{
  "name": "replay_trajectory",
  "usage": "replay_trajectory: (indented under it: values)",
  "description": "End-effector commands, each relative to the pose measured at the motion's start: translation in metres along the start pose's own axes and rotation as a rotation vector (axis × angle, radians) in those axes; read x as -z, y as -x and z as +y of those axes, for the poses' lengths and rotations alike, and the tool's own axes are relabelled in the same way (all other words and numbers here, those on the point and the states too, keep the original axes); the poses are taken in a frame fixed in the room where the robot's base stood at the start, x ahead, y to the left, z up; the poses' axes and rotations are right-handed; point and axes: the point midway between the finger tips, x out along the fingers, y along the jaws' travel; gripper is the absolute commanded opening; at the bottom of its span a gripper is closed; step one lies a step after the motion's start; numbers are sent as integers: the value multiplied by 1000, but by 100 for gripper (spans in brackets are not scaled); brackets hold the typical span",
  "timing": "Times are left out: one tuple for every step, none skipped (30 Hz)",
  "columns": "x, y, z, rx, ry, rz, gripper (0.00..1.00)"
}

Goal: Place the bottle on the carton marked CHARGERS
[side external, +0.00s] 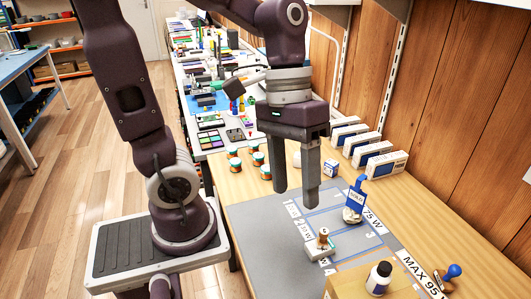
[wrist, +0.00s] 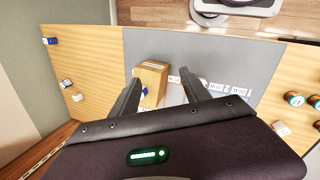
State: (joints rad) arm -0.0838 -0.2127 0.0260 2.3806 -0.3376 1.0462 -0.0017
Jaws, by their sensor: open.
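A tan carton (wrist: 151,69) shows in the wrist view, partly behind a finger. I cannot make out the bottle there. I can read no CHARGERS marking. Several white and blue cartons (side external: 379,164) stand in a row by the wall. My gripper (side external: 296,196) is open and empty above the grey mat, well behind the bottle; its fingers show in the wrist view (wrist: 160,77).
A blue knobbed tool (side external: 453,271) lies at right. The left of the mat is clear.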

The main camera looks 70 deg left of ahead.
Motion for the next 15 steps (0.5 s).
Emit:
replay_trajectory:
  values:
    - [-10, 12, -9, 48, -98, 135, 55]
    - [-13, 17, -16, 79, -150, 207, 55]
    - [-17, 24, -23, 116, -208, 294, 55]
    - [-19, 28, -28, 140, -246, 351, 55]
    - [-20, 32, -32, 160, -277, 401, 55]
    - [-22, 37, -36, 182, -308, 455, 55]
    - [-22, 39, -39, 195, -327, 487, 55]
    - [-23, 41, -40, 204, -340, 511, 55]
    - [-23, 43, -42, 214, -353, 532, 55]
    - [-24, 44, -43, 218, -358, 541, 55]
    - [-24, 44, -43, 220, -361, 544, 55]
    - [-24, 44, -44, 221, -361, 546, 55]
    - [-24, 44, -44, 221, -361, 545, 55]
    - [-23, 44, -44, 221, -360, 544, 55]
    - [-23, 44, -44, 221, -360, 543, 55]
